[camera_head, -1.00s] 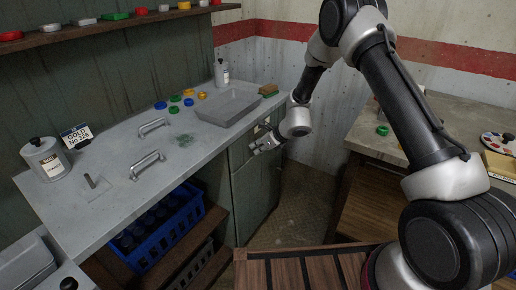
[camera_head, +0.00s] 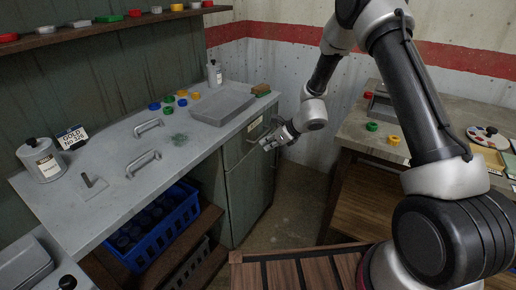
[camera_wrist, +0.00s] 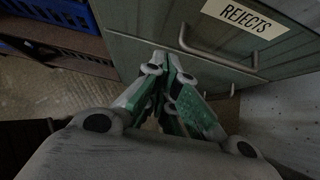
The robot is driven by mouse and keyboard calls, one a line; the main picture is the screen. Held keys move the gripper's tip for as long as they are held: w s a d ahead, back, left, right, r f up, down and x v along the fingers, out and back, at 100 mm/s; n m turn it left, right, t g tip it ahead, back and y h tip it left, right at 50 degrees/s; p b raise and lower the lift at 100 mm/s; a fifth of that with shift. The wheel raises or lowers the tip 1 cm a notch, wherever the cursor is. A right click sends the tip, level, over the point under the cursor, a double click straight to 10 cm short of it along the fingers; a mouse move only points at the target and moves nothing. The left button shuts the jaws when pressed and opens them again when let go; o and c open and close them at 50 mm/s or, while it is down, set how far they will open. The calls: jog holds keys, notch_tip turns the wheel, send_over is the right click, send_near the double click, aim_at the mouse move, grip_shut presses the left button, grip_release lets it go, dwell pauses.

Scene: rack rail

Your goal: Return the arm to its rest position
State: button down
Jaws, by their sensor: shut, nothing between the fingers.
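My gripper (camera_head: 268,146) is in front of the grey-green cabinet under the counter's right end, close to its door handle. In the wrist view my gripper (camera_wrist: 168,62) is shut, with its green-padded fingers together and nothing between them. Its tips are just left of a grey bar handle (camera_wrist: 215,57) on a panel labelled REJECTS. I cannot tell whether the fingertips touch the panel; the handle is not held. My arm reaches from the right side of the head view down to the gripper.
A grey counter (camera_head: 110,165) holds a tray (camera_head: 222,107), bar handles, coloured caps and bottles. A blue crate (camera_head: 160,228) sits beneath it. A workbench (camera_head: 355,128) stands at right, with a wall behind. The floor (camera_head: 290,205) between them is clear.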

jog(key=s+d+r+n+g, duration=0.2)
jog(key=s+d+r+n, duration=0.1)
jog(key=s+n, duration=0.4)
jog(key=s+d+r+n+g, duration=0.2)
jog(key=s+d+n+g, duration=0.15)
jog(key=s, duration=0.45)
jog(key=s+d+r+n+t+h, duration=0.2)
jog(key=s+d+r+n+h, duration=0.1)
jog(key=s+d+r+n, duration=0.4)
jog(key=s+d+r+n+t+h, duration=0.2)
jog(key=s+d+r+n+h, duration=0.2)
jog(key=s+d+r+n, duration=0.3)
jog(key=s+d+r, duration=0.2)
jog(key=s+r, duration=0.3)
jog(key=r, duration=0.1)
jog(key=s+d+r, duration=0.3)
jog(key=s+r, duration=0.2)
jog(key=r, duration=0.2)
jog(key=shift+s+d+r+n+t, duration=0.2)
jog(key=shift+s+d+n+t, duration=0.15)
jog(key=shift+s, duration=0.05)
